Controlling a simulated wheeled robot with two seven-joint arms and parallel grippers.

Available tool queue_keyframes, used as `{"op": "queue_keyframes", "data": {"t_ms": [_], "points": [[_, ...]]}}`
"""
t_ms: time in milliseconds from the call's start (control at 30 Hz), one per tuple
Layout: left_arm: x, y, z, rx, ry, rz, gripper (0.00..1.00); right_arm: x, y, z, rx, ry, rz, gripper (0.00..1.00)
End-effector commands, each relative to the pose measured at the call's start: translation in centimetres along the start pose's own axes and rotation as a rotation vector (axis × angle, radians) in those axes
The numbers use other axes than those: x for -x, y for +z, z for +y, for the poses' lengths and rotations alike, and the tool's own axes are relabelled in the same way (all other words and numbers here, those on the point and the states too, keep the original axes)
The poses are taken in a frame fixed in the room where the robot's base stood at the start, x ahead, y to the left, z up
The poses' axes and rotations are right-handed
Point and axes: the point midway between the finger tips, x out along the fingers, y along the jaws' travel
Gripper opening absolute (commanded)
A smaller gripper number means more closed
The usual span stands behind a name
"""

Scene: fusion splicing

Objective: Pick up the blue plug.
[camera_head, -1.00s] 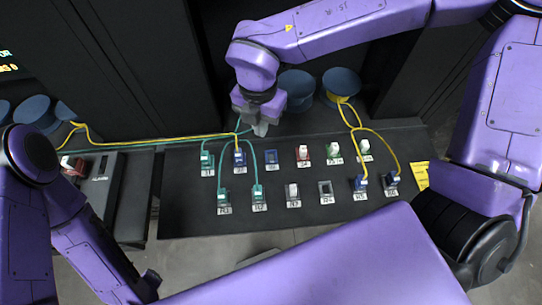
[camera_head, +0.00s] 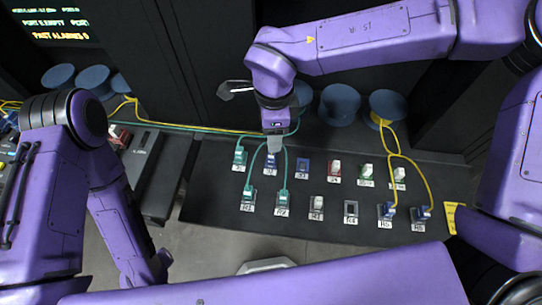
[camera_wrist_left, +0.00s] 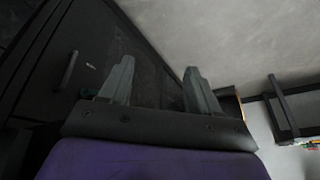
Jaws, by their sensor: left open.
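A blue plug (camera_head: 270,160) stands in the upper row of the panel, with a yellow cable running toward it from the left. My right gripper (camera_head: 274,145) points down directly over it, its fingertips at or just above the plug's top. The fingers look like one grey block, so I cannot tell whether they grip it. My left gripper (camera_wrist_left: 157,88) is open and empty in the left wrist view, facing the floor and a dark cabinet.
The dark panel (camera_head: 225,218) holds two rows of ports. Green plugs (camera_head: 239,157) with green cables stand close to the blue plug. A blue port (camera_head: 302,168) sits to its right. Blue spools (camera_head: 339,104) stand behind. A dark device (camera_head: 143,155) lies to the left.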

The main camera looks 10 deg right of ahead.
Motion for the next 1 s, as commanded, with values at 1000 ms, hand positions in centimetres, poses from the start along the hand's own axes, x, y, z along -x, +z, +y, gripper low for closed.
{"op": "queue_keyframes", "data": {"t_ms": [1000], "points": [[0.0, 0.0, 0.0, 0.0, 0.0, 0.0, 0.62, -6.4, 0.2, -0.6, 1.357, -0.003, 0.009, 0.51]]}}
